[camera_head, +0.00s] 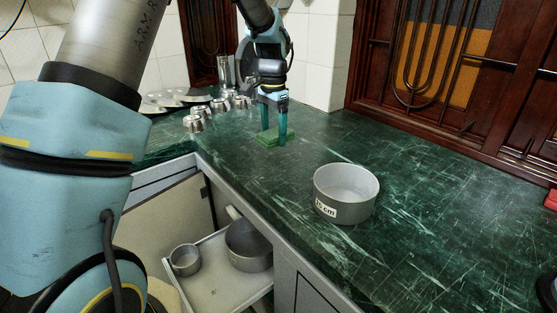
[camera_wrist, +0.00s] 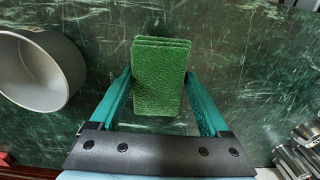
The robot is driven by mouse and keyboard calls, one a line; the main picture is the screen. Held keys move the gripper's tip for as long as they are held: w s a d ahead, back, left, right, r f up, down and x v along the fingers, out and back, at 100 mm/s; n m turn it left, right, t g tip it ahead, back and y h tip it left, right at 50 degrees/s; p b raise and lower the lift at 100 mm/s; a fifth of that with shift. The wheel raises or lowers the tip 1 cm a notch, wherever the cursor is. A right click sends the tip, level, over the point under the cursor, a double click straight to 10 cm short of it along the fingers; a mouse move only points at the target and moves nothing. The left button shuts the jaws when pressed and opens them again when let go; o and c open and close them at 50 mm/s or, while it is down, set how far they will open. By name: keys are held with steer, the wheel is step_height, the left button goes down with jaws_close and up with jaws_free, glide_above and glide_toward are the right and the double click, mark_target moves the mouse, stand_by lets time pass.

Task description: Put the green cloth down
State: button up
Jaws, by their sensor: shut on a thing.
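The green cloth (camera_wrist: 161,78) is a folded, layered rectangle between the two teal fingers of my gripper (camera_wrist: 160,92) in the wrist view. In the head view the green cloth (camera_head: 268,140) is small and sits low between the fingertips of my gripper (camera_head: 273,138), at or just above the dark green marble counter (camera_head: 310,145). My gripper is shut on the cloth. I cannot tell whether the cloth touches the counter.
A grey metal pot (camera_head: 345,192) labelled "15 cm" stands on the counter to the right. Several small metal cups (camera_head: 195,122) stand at the back left. An open drawer (camera_head: 215,290) below holds two metal pots. The counter around the cloth is clear.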

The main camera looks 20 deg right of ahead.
mark_target(274, 170)
step_height(274, 170, down, 9)
steer(key=shift+f+p, duration=0.2)
steer(key=shift+p, duration=0.75)
steer(key=o, duration=1.4)
steer(key=shift+f, duration=0.1)
steer(key=shift+o, duration=0.2)
step_height(274, 170, up, 12)
steer(key=shift+r+b, duration=0.15)
steer(key=shift+b, duration=0.9)
steer(key=a+n, duration=0.4)
steer(key=a, duration=0.7)
steer(key=s+a+f+n, duration=0.1)
steer(key=s+a+n, duration=0.3)
steer(key=a, duration=0.7)
steer(key=s+a+f+n+t, duration=0.1)
steer(key=s+a+n, duration=0.4)
steer(key=s+a, duration=0.4)
steer(key=shift+a+n+t, duration=0.3)
steer(key=shift+a, duration=0.7)
